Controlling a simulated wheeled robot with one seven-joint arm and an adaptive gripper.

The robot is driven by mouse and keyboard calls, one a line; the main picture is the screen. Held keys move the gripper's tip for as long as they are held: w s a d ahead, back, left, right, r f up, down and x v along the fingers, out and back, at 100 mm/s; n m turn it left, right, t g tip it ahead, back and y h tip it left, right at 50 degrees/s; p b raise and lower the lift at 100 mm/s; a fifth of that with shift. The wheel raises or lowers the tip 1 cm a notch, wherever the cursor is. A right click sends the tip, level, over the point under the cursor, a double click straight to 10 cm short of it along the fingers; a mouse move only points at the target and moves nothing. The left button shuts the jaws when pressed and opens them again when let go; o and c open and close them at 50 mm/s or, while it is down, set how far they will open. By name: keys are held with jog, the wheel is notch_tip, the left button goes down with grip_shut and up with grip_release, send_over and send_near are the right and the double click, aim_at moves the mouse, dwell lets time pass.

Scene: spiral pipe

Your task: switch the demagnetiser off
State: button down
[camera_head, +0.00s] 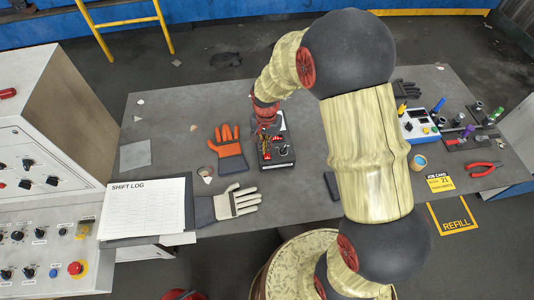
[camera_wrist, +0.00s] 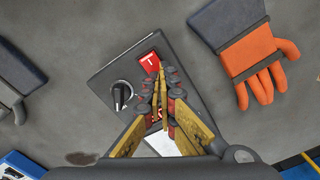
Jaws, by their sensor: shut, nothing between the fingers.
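The demagnetiser (camera_head: 281,128) is a dark box lying on the grey workbench. It fills the middle of the wrist view (camera_wrist: 104,76). A red rocker switch (camera_wrist: 149,62) with a white mark sits near its upper end in the wrist view, and a black knob (camera_wrist: 120,95) on a pale dial sits beside it. My gripper (camera_wrist: 162,70) is shut and empty. Its fingertips appear right beside the red switch and overlap its edge in the picture; I cannot tell whether they touch it. In the head view my gripper (camera_head: 266,148) is over the box and hides part of it.
An orange glove (camera_head: 228,138) and a white glove (camera_head: 238,202) lie left of the box on the grey bench (camera_head: 180,110). A shift log (camera_head: 145,208) and control console (camera_head: 40,225) are further left. A blue-and-white device (camera_head: 417,125) and red pliers (camera_head: 484,168) are at right.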

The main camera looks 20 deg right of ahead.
jog(key=shift+f, duration=0.15)
jog(key=shift+s, duration=0.1)
jog(key=shift+r+p, duration=2.4)
jog(key=shift+r, duration=1.15)
